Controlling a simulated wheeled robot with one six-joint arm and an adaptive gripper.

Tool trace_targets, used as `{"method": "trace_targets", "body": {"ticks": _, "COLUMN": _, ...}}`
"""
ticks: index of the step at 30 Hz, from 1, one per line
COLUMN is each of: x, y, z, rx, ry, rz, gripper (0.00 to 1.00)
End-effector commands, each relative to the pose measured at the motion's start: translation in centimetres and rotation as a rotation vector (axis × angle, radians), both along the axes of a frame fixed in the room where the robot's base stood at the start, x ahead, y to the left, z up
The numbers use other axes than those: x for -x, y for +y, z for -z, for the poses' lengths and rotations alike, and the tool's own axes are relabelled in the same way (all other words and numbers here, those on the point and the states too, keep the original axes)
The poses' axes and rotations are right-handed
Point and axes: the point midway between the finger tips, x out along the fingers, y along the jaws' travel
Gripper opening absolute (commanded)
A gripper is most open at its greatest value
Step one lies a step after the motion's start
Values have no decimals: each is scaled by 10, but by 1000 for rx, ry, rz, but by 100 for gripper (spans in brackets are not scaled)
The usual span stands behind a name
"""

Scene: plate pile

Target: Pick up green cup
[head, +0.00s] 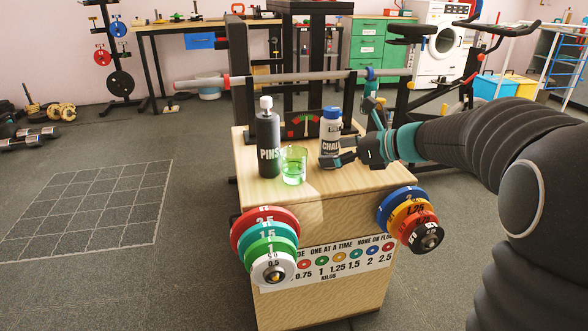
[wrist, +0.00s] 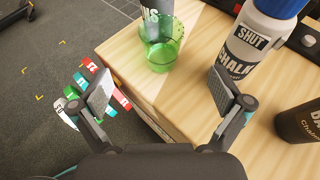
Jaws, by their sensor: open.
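The green cup (head: 293,167) is see-through and stands upright on the wooden box top, beside a dark bottle. In the wrist view the green cup (wrist: 163,50) stands ahead of my gripper, between the lines of its two fingers. My gripper (head: 350,155) is in front of the chalk bottle in the head view, to the right of the cup. In the wrist view my gripper (wrist: 164,93) is open, with nothing between its pads. The cup is apart from both fingers.
The chalk bottle (head: 330,138) with a blue cap stands right of the cup. The dark bottle (head: 268,140) is close on its left. A dark container (wrist: 300,122) is at the right in the wrist view. Weight plates (head: 268,240) hang at the box front (head: 320,205).

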Motion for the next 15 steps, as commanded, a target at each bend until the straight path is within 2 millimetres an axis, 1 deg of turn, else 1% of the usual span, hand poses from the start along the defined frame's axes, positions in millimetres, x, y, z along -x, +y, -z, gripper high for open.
{"method": "trace_targets", "body": {"ticks": 1, "x": -4, "y": 10, "z": 5, "rx": 0, "ry": 2, "rz": -6, "gripper": 100}}
{"method": "trace_targets", "body": {"ticks": 6, "x": -18, "y": 35, "z": 17, "rx": 2, "ry": 1, "rz": -5, "gripper": 100}}
{"method": "trace_targets", "body": {"ticks": 10, "x": -25, "y": 48, "z": 23, "rx": 3, "ry": 0, "rz": -5, "gripper": 100}}
{"method": "trace_targets", "body": {"ticks": 15, "x": -30, "y": 55, "z": 26, "rx": 4, "ry": 0, "rz": -3, "gripper": 100}}
